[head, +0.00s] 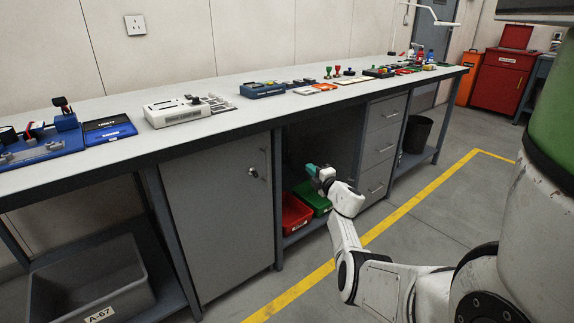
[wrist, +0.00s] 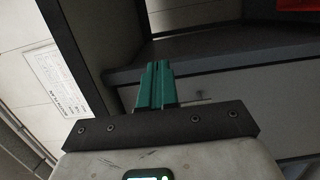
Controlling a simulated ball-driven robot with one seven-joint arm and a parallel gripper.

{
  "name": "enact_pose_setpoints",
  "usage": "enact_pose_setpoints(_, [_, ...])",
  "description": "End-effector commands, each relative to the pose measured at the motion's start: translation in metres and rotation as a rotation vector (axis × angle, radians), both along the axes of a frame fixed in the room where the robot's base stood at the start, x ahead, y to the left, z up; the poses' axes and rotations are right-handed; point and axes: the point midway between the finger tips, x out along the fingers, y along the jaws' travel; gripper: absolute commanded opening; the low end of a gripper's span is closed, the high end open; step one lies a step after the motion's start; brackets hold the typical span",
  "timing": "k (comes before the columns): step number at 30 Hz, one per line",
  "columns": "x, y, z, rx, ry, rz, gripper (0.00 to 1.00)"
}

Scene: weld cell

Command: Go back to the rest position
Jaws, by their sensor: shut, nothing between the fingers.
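My gripper (head: 313,171) shows in the head view at the middle, in front of the open bay under the long bench and below the level of its top. Its teal fingers also show in the wrist view (wrist: 157,76), pressed together with nothing between them. My white arm reaches up to it from the lower right. In the wrist view a grey surface with a dark edge lies behind the fingers.
The bench top (head: 250,98) carries several devices and small parts. Under it are a grey cabinet (head: 222,210), red (head: 296,214) and green (head: 312,198) bins, drawers (head: 380,145) and a grey crate (head: 90,280). The floor beyond the yellow line (head: 408,204) is clear.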

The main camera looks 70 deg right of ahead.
Motion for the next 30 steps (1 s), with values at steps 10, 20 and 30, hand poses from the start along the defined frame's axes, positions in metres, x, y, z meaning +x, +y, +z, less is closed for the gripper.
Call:
enact_pose_setpoints(10, [0.001,0.003,-0.002,0.009,-0.005,-0.012,0.00])
enact_pose_setpoints(20, [0.036,0.081,-0.039,0.238,-0.136,-0.252,0.00])
enact_pose_setpoints(30, [0.046,0.251,-0.106,0.739,-0.208,-0.449,0.00])
